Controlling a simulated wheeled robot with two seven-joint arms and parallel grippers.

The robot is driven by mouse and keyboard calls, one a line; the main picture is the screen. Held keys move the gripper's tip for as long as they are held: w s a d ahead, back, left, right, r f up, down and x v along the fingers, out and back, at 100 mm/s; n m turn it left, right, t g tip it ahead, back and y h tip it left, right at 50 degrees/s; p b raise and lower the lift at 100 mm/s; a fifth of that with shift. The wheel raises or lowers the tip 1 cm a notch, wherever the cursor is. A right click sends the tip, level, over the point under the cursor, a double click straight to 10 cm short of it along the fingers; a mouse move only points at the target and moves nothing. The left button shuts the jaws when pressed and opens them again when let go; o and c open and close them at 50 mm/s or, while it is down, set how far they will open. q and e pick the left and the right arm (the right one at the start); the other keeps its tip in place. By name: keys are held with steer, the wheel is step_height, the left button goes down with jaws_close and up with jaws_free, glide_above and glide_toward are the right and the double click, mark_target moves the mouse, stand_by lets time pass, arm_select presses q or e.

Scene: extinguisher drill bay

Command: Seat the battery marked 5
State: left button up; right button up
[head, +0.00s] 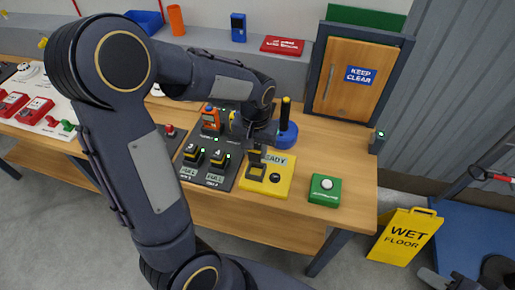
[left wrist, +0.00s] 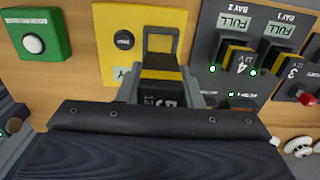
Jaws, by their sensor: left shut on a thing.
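My left gripper (head: 256,148) is shut on the black battery marked 5 (left wrist: 163,92), whose yellow band shows in the left wrist view. The battery is held upright at the yellow READY unit (head: 284,186), close to its square socket frame (left wrist: 160,40). The frame looks empty in the wrist view. I cannot tell whether the battery touches the unit. The fingers hide the battery's lower part. Dark parts at the lower right of the head view seem to be my right gripper (head: 440,279); its fingers are not clear.
The dark charger (head: 223,181) holds batteries 3 and 4 in bays marked FULL, with green lights. A green box (head: 325,194) with a white button is right of the yellow unit. A blue-based post (head: 287,135) stands behind it. A wet-floor sign (head: 405,236) stands on the floor.

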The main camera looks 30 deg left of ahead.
mark_target(256, 160)
arm_select(q)
steer(key=shift+f, duration=0.4)
step_height(256, 160, down, 2)
steer(key=shift+f+b, duration=0.15)
steer(key=shift+b, duration=0.95)
steer(key=shift+f+b, duration=0.8)
steer(key=shift+f, duration=0.25)
steer(key=shift+f+b, duration=0.85)
steer(key=shift+f, duration=0.1)
steer(key=shift+r, duration=0.1)
steer(key=shift+r+p, duration=2.05)
steer(key=shift+r, duration=0.4)
steer(key=shift+s, duration=0.1)
